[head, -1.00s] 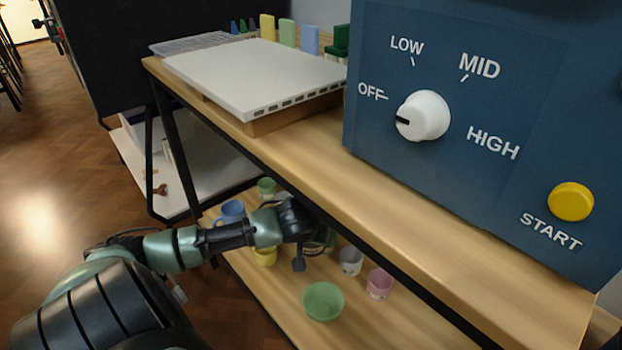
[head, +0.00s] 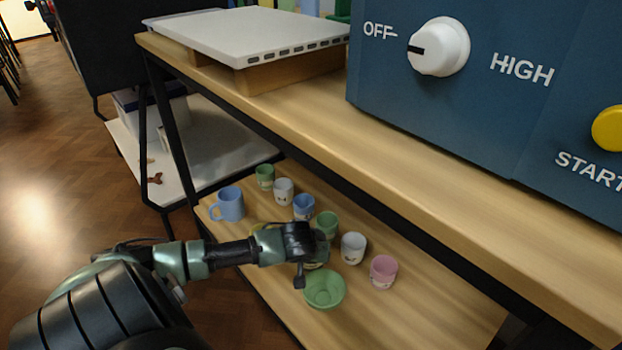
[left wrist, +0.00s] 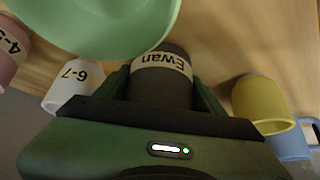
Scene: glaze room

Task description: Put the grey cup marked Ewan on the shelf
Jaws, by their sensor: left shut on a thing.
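The grey cup marked Ewan (left wrist: 165,78) is between the fingers of my left gripper (left wrist: 160,92) in the left wrist view, its name band facing the camera. In the head view my left gripper (head: 314,254) is over the lower shelf board (head: 420,305), just behind the green bowl (head: 324,289), and mostly hides the cup. The bowl also shows close in front of the cup in the left wrist view (left wrist: 95,22). I cannot tell whether the cup touches the board. My right gripper is not in view.
On the lower board stand a blue mug (head: 228,204), a pink cup (head: 383,271), a white cup (head: 353,247) and several more cups. A yellow cup (left wrist: 260,104) is beside my gripper. The upper board (head: 440,165) bears a blue control box (head: 480,120). The lower board's right end is clear.

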